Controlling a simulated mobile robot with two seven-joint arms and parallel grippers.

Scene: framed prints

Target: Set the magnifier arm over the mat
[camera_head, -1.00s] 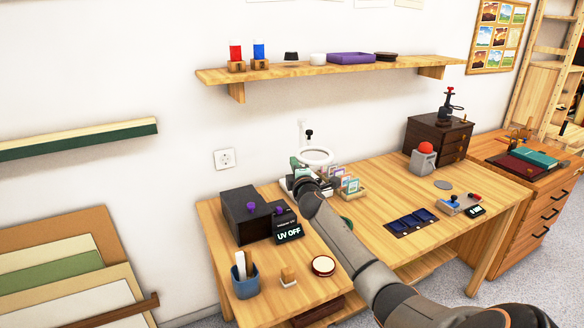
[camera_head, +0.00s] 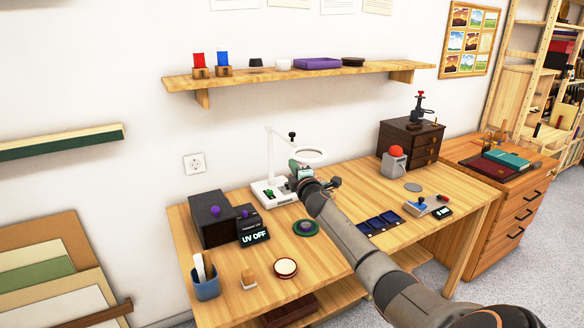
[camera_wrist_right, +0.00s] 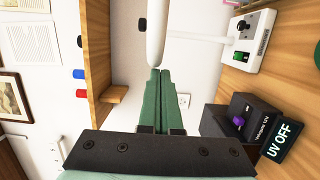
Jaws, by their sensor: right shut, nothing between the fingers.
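The white magnifier stands at the back of the workbench. Its ring lens (camera_head: 310,155) sits on a jointed arm with a dark knob, above a white base (camera_head: 262,190). The base also shows in the wrist view (camera_wrist_right: 243,42). My right gripper (camera_head: 296,168) is at the ring's near left side. In the wrist view its green fingers (camera_wrist_right: 158,72) are closed together with nothing between them. Their tips are at the white ring edge (camera_wrist_right: 156,45); touching looks likely. A round green mat-like disc (camera_head: 306,227) lies in front of the base. I cannot tell if it is the mat. My left gripper is out of view.
A dark box (camera_head: 210,222) and a "UV OFF" display (camera_head: 254,237) stand left of the magnifier. A dark blue segmented panel (camera_head: 380,222) lies right of my arm. A wall shelf (camera_head: 300,75) hangs above. My forearm crosses the bench and hides part of it.

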